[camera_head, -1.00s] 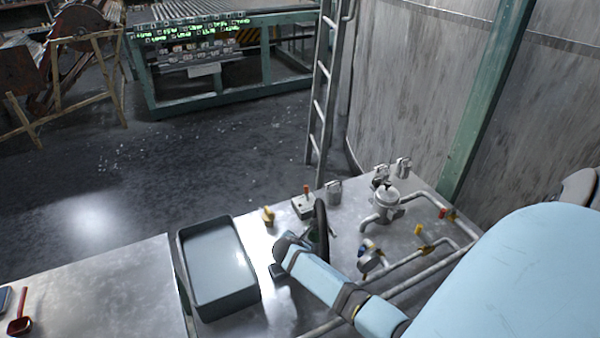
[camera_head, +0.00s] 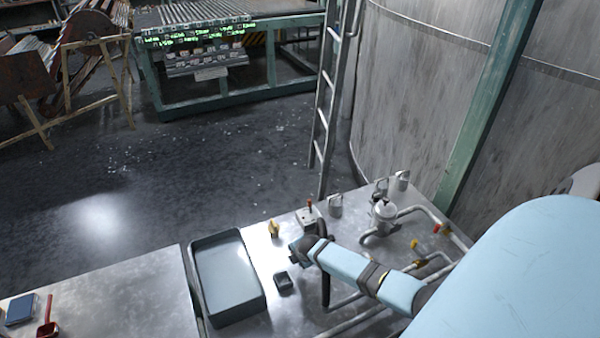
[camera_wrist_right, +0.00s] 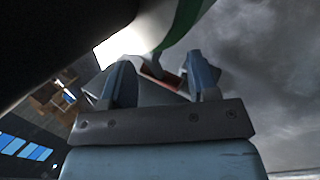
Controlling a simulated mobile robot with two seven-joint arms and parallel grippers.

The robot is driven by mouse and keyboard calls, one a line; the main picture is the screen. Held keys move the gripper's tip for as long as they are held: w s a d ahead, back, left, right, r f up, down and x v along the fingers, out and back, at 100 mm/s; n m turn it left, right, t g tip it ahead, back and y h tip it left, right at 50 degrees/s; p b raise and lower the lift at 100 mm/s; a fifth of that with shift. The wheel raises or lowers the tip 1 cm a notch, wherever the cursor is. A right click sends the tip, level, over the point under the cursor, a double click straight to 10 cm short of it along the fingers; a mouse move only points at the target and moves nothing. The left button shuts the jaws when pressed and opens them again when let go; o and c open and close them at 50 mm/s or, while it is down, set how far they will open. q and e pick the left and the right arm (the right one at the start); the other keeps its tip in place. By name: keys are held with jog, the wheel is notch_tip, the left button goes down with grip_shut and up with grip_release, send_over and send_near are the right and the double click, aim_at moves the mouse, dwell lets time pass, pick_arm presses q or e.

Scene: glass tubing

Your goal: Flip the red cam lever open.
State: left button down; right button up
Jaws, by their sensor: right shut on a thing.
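My right gripper (camera_head: 297,252) is over the metal bench, at the end of my pale blue arm. In the right wrist view its two fingers (camera_wrist_right: 160,85) stand apart with a small dark-red piece (camera_wrist_right: 160,74), which looks like the red cam lever, between them. A grey part lies around that piece, and a green and white part (camera_wrist_right: 180,30) rises above it. In the head view the arm and gripper hide this place, so the lever's angle cannot be told. My left gripper is not in view.
A dark ring (camera_head: 325,290) stands partly behind my arm. A grey box with an upright red-tipped stick (camera_head: 309,206), a yellow knob (camera_head: 273,228) and a small dark block (camera_head: 284,281) are near. A grey tray (camera_head: 262,300) lies left; pipes and valves (camera_head: 384,213) stand right.

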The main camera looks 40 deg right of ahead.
jog(key=shift+s+y, duration=0.2)
jog(key=shift+y, duration=0.2)
jog(key=m+y+b, duration=0.1)
jog(key=y+b, duration=0.1)
jog(key=b, duration=0.1)
jog(key=shift+a+r+t+b, duration=0.1)
jog(key=shift+r+t+b, duration=0.1)
jog(key=shift+t+b, duration=0.15)
jog(key=shift+a+r+t+y+b, duration=0.1)
jog(key=shift+r+t+y+b, duration=0.25)
jog(key=shift+y+b, duration=0.35)
jog(key=shift+r, duration=0.15)
jog(key=o, duration=0.8)
jog(key=shift+w+r, duration=0.1)
jog(key=shift+r, duration=0.05)
jog(key=v, duration=1.3)
jog(key=shift+s+r, duration=0.2)
jog(key=shift+r, duration=0.15)
